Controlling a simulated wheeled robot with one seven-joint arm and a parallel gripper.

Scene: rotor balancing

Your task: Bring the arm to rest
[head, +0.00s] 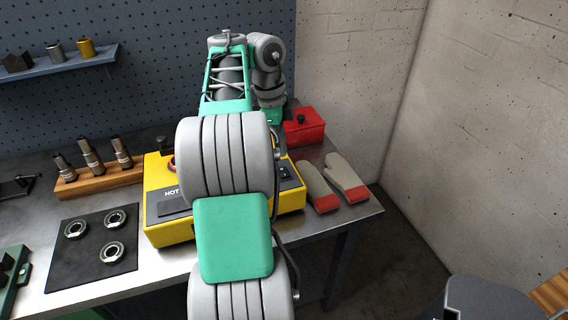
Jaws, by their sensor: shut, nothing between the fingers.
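My arm (235,240) rises from the bottom of the head view, with grey ribbed joints and green links. It reaches over the workbench (150,270), and its far part bends down at a grey wrist (268,65) in front of the pegboard. The wrist points down behind the nearer arm links. My gripper's fingers are hidden behind them, so I see no held object. A yellow machine (168,232) marked "HOT" stands on the bench behind my arm, which hides its middle.
A red box (304,130) and work gloves (345,178) lie right of the machine. A wooden block (100,181) holds three metal tools. A black mat (78,262) carries three rings. A shelf (60,66) hangs at the upper left. A grey object (490,300) stands at lower right.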

